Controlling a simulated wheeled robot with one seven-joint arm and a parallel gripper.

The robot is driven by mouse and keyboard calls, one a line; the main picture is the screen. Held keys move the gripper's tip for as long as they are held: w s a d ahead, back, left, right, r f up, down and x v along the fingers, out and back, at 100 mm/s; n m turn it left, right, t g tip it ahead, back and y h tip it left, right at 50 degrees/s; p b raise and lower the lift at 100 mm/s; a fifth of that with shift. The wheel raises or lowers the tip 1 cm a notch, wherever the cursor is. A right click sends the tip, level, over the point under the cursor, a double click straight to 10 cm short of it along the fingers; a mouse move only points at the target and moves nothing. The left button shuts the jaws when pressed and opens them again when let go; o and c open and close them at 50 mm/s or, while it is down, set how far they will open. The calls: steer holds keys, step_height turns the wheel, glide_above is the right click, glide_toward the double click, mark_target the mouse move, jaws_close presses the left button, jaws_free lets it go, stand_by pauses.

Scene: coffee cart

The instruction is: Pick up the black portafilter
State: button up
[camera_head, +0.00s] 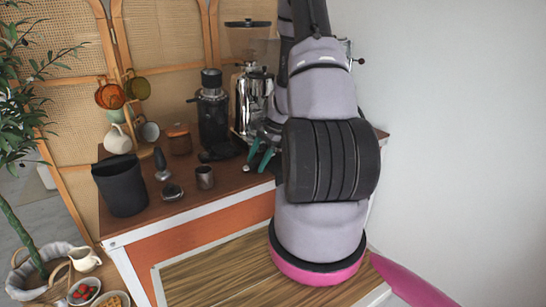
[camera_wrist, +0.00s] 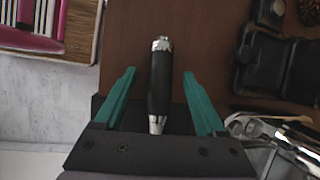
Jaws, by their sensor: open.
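The black portafilter handle (camera_wrist: 160,85), with silver ends, lies between the two teal fingers in the wrist view. Gaps show on both sides, so neither finger appears to touch it. My gripper (camera_wrist: 158,76) is open around the handle. The lower end of the handle runs to the dark gripper body, and no basket is visible there. My arm hides much of that area, and I cannot clearly make out the portafilter there.
The brown cart top (camera_head: 228,183) holds a black bin (camera_head: 120,187), a tamper (camera_head: 161,164), a metal cup (camera_head: 204,178) and a black grinder (camera_head: 212,112). A chrome machine (camera_head: 252,98) stands behind my gripper. In the wrist view, chrome parts (camera_wrist: 285,137) lie close right of the fingers.

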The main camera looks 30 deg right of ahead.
steer(key=shift+c, duration=0.3)
jaws_close()
stand_by(1.1)
